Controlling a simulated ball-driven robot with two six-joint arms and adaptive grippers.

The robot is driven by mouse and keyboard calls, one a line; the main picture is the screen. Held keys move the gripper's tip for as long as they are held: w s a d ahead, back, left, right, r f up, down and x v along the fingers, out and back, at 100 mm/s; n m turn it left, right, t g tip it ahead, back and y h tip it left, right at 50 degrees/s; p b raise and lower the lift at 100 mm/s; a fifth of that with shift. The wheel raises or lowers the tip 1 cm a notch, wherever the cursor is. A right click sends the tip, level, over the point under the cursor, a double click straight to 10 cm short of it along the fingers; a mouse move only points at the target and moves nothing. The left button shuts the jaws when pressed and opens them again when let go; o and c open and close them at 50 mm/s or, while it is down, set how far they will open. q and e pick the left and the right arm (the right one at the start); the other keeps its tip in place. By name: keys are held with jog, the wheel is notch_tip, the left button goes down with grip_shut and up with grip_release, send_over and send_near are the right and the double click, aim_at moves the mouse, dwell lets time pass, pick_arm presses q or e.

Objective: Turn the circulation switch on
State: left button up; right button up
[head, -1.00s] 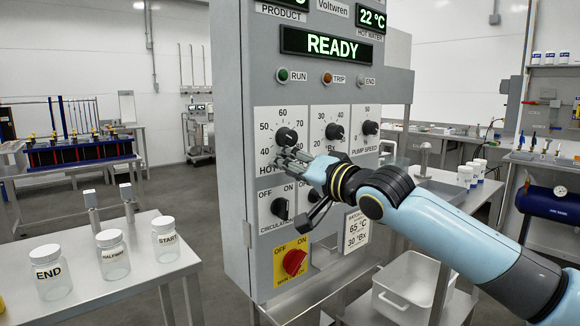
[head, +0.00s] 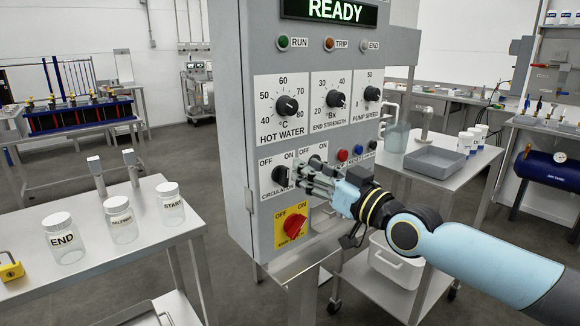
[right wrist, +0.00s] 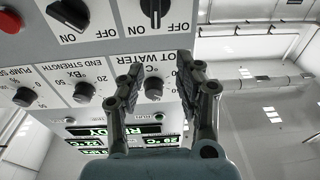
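The circulation switch (head: 282,176) is a black knob on a white plate marked OFF and ON, at the lower left of the grey control panel. It also shows at the top edge of the right wrist view (right wrist: 155,10), where the picture is upside down. I cannot tell its setting surely. My right gripper (head: 304,177) is just right of the knob in the head view and partly hides the neighbouring switch. In the right wrist view, its two fingers (right wrist: 160,65) are apart with nothing between them. The knob lies beyond their tips. My left gripper is not in view.
A red switch on a yellow plate (head: 294,223) is just below. The hot water dial (head: 287,105) and end strength dial (head: 336,100) are above. A steel table (head: 110,250) with labelled jars stands left. A trolley with a grey tray (head: 434,163) stands right.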

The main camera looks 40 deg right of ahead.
aim_at(288, 179)
jog(key=s+f+g, duration=0.1)
jog(key=s+f, duration=0.3)
jog(key=shift+m+h, duration=0.4)
jog(key=w+b, duration=0.1)
jog(key=w, duration=0.2)
jog(key=w+b, duration=0.1)
jog(key=w, duration=0.2)
jog(key=w+b, duration=0.1)
jog(key=w, duration=0.2)
jog(key=shift+w+a+f, duration=0.2)
jog(key=shift+f, duration=0.1)
jog(key=shift+w+b, duration=0.35)
jog(key=shift+w, duration=0.35)
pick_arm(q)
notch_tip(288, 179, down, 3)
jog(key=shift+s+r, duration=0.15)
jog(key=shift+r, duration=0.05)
pick_arm(e)
jog(key=shift+r, duration=0.1)
grip_shut()
